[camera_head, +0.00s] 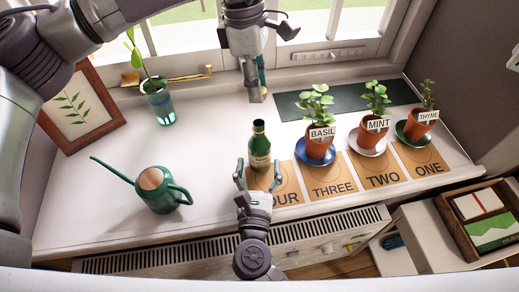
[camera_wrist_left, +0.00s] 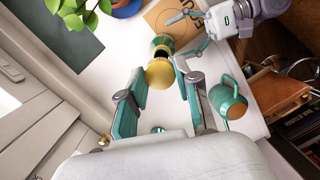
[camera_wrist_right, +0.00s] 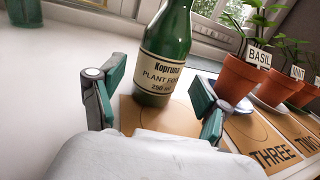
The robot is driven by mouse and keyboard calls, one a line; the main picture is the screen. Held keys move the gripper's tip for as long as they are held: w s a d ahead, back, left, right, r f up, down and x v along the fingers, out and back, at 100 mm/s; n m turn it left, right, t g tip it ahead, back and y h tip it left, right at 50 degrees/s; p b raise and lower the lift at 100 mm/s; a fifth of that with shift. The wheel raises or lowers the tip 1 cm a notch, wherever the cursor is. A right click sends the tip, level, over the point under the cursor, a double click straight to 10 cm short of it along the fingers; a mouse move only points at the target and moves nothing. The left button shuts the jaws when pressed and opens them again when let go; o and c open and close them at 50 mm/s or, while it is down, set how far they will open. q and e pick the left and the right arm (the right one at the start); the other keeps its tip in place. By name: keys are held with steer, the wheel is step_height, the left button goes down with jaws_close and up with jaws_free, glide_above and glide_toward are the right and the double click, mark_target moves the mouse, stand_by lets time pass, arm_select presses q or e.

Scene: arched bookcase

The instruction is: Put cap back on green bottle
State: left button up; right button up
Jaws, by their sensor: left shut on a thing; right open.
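The green bottle (camera_head: 260,150) stands upright on the white sill with a cream label, and its open dark mouth faces up. The left wrist view shows its neck (camera_wrist_left: 162,45), and the right wrist view its labelled body (camera_wrist_right: 163,75). My left gripper (camera_head: 261,92) is above and behind the bottle, shut on a gold cap (camera_wrist_left: 159,73). The cap is held apart from the bottle mouth. My right gripper (camera_head: 258,176) is open at the front of the bottle, low down, with fingers (camera_wrist_right: 155,95) to either side of it and visible gaps.
Potted basil (camera_head: 319,140), mint (camera_head: 374,134) and thyme (camera_head: 419,124) stand right of the bottle on lettered cards. A green watering can (camera_head: 160,190) stands at left. A glass with a plant (camera_head: 160,103) and a framed picture (camera_head: 80,106) are behind it.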

mark_target(257, 126)
steer(key=w, duration=0.6)
steer(key=shift+w+d, duration=0.2)
steer(key=shift+w, duration=0.2)
steer(key=shift+c, duration=0.3)
jaws_close()
arm_select(q)
steer(key=f, duration=0.5)
steer(key=shift+s, duration=0.25)
steer(key=shift+s+f, duration=0.65)
steer(key=shift+f, duration=0.2)
steer(key=shift+f, duration=0.6)
arm_select(e)
steer(key=shift+s+f, duration=0.1)
